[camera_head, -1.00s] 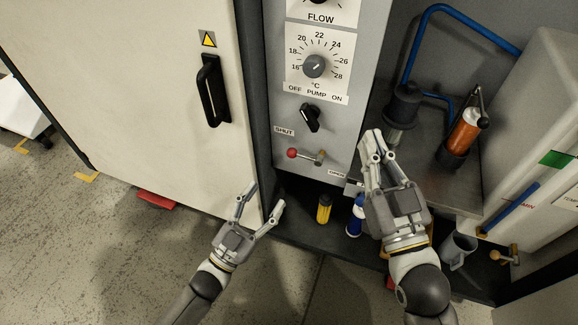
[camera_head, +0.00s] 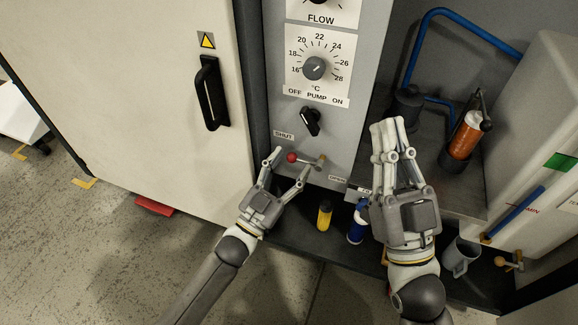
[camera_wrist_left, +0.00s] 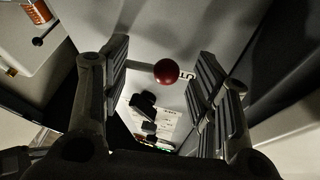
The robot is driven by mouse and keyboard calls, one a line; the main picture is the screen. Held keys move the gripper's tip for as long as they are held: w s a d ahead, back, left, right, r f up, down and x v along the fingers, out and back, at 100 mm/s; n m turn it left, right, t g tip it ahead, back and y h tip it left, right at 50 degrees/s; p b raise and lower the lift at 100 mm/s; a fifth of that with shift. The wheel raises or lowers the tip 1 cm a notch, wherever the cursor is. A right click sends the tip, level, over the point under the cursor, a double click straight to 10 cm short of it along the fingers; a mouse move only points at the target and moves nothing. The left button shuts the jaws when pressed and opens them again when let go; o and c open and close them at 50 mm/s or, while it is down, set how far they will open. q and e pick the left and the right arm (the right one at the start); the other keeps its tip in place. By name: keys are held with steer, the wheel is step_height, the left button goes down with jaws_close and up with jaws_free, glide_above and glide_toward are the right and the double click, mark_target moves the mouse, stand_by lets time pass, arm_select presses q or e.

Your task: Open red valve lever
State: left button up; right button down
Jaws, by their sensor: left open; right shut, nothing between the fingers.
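The red valve lever's ball knob (camera_head: 292,158) is on the left end of a short handle on the grey panel, with its brass pivot (camera_head: 320,161) to the right. The handle lies roughly level, between the "SHUT" label (camera_head: 284,135) at upper left and the "OPEN" label (camera_head: 337,181) at lower right. My left gripper (camera_head: 290,160) is open, its fingers on either side of the knob. In the left wrist view the red knob (camera_wrist_left: 166,71) shows between the two spread fingers, apart from both. My right gripper (camera_head: 388,122) is shut and empty, right of the panel.
A black pump switch (camera_head: 310,121) and a temperature dial (camera_head: 314,68) are above the lever. A yellow bottle (camera_head: 324,215) and a blue bottle (camera_head: 357,222) stand below. An orange cylinder (camera_head: 465,136) is at right. A cabinet door handle (camera_head: 211,94) is at left.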

arm_select(q)
steer(key=shift+c, duration=0.5)
steer(key=c, duration=0.9)
steer(key=shift+a+r, duration=0.1)
jaws_close()
